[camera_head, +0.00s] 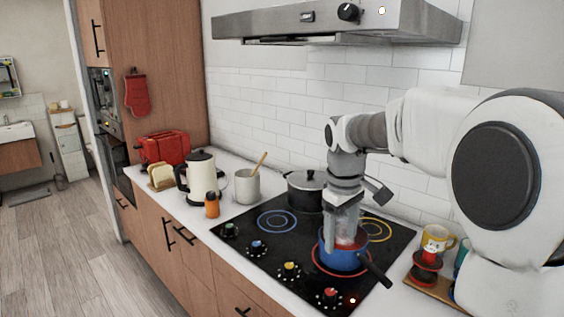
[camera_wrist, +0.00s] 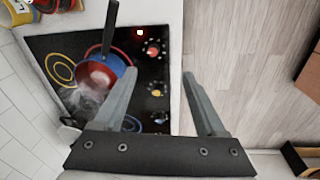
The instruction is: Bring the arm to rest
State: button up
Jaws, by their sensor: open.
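My gripper (camera_head: 343,226) is over the cooktop, pointing down in front of or above the blue pan in the head view. In the wrist view my gripper (camera_wrist: 160,84) shows its two fingers wide apart with nothing between them. The blue pan (camera_head: 345,262) has a red inside and a dark handle and sits on a red-ringed burner. It also shows in the wrist view (camera_wrist: 128,62), left of the fingers, with whitish steam beside it. I cannot tell the exact height of the fingers above the pan.
The black cooktop (camera_head: 262,238) also holds a dark lidded pot (camera_head: 305,193) behind my gripper. A kettle (camera_head: 201,176), an orange bottle (camera_head: 212,205) and a utensil crock (camera_head: 246,187) stand to the left. Cups (camera_head: 437,239) stand right. A range hood (camera_head: 335,22) hangs above.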

jog(key=s+r+m+t, duration=0.1)
jog(key=s+m+t, duration=0.3)
jog(key=s, duration=2)
jog(key=m, duration=0.3)
jog(key=shift+s+d+r+y, duration=0.2)
jog(key=shift+s+d+y, duration=0.1)
jog(key=shift+c, duration=0.2)
